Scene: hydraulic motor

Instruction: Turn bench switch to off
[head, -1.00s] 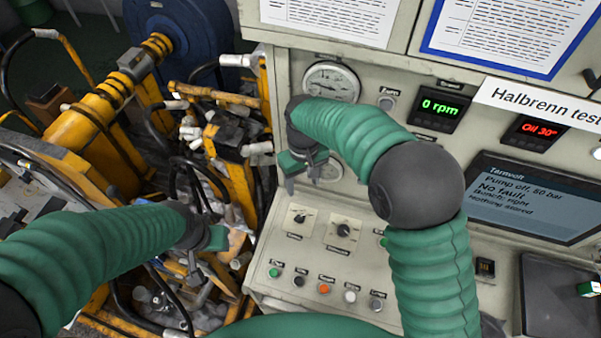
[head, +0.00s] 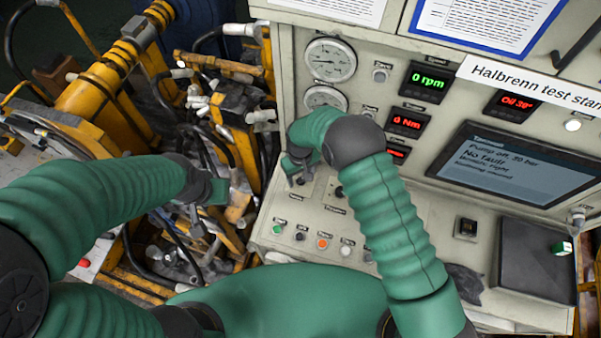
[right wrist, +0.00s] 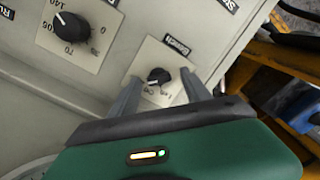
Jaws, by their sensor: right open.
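The bench switch (right wrist: 158,77) is a small black rotary knob on a pale square plate, with a label that seems to read "Bench". Its pointer direction is hard to read. My right gripper (right wrist: 160,84) is open, with one finger on each side of the knob in the right wrist view; contact is not clear. In the head view my right gripper (head: 301,172) is over the sloped panel and partly covers the switch plate (head: 304,195). The screen (head: 520,168) reads "Pump off", "No fault" and "Bench: right". My left gripper (head: 200,212) hangs over the machinery; its fingers are unclear.
A larger dial knob (right wrist: 70,26) with a number scale sits beside the switch. A row of push buttons, one orange (head: 322,243), lies nearer me. Gauges (head: 330,60) are on the upright panel behind. Yellow machinery and hoses (head: 105,65) crowd the left.

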